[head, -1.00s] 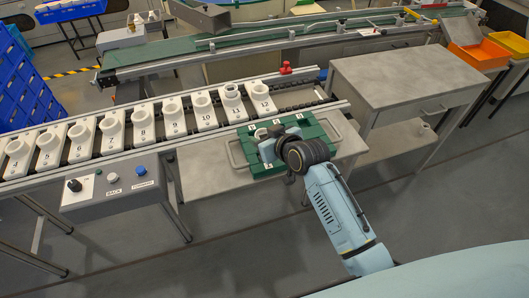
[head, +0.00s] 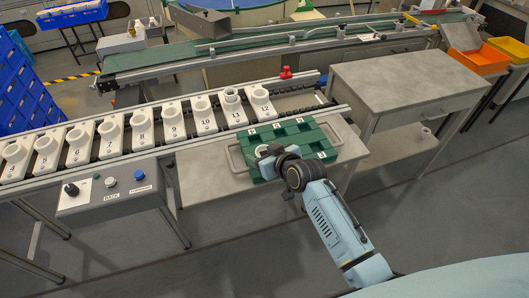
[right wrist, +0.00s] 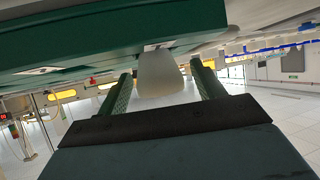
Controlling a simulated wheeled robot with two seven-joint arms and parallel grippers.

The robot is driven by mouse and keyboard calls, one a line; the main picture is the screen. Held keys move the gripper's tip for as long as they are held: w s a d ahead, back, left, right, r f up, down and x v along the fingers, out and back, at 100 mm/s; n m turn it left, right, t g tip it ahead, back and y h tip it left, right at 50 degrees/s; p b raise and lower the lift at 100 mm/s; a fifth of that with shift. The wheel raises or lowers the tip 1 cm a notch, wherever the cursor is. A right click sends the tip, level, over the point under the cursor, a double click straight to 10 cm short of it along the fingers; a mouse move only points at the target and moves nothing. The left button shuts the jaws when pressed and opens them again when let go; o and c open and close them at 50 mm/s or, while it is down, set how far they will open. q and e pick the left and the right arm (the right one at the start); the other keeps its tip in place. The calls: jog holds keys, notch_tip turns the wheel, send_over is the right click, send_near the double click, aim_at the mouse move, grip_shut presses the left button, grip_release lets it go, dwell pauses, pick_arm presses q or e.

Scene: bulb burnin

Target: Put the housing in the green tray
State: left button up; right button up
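The green tray (head: 308,141) lies on the grey side table in front of the conveyor, with small numbered labels on it. My right gripper (head: 262,156) is at the tray's near left part in the head view. In the right wrist view its two green fingers (right wrist: 162,84) stand apart. A pale, rounded object (right wrist: 163,76), which looks like a white housing, is between them, with a narrow gap on each side. It is close by the green tray edge (right wrist: 60,50); whether it rests on the tray is hidden. My left gripper is not in view.
Several white numbered carriers with round sockets (head: 172,118) line the conveyor behind the tray. A control box (head: 112,190) with knob and buttons is at the left. A bare grey table (head: 405,85) stands right. Orange (head: 478,60) and yellow bins are at the far right.

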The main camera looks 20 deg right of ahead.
jog(key=shift+r, duration=0.25)
jog(key=p+v, duration=0.2)
jog(key=v, duration=1)
jog(key=shift+p, duration=0.35)
jog(key=shift+s+f, duration=0.1)
jog(key=shift+f, duration=0.15)
jog(key=s+d+f+g+h, duration=0.1)
jog(key=s+f+g, duration=0.1)
jog(key=s+f, duration=0.5)
jog(key=s+d+f+m+g+h, duration=0.1)
jog(key=s+f+g, duration=0.1)
jog(key=f, duration=1)
jog(key=s+d+f+g, duration=0.1)
jog(key=s+f+g, duration=0.1)
jog(key=s+f, duration=0.5)
jog(key=s+d+f+g, duration=0.1)
jog(key=s+f, duration=0.4)
jog(key=s, duration=0.3)
jog(key=s+d+f+g+h, duration=0.1)
jog(key=s+f+g, duration=0.1)
jog(key=s+f, duration=0.3)
jog(key=s+d+f+g, duration=0.1)
jog(key=s+f, duration=0.4)
jog(key=s, duration=0.6)
jog(key=shift+s+f+g+h, duration=0.15)
jog(key=shift+f+g+h, duration=0.15)
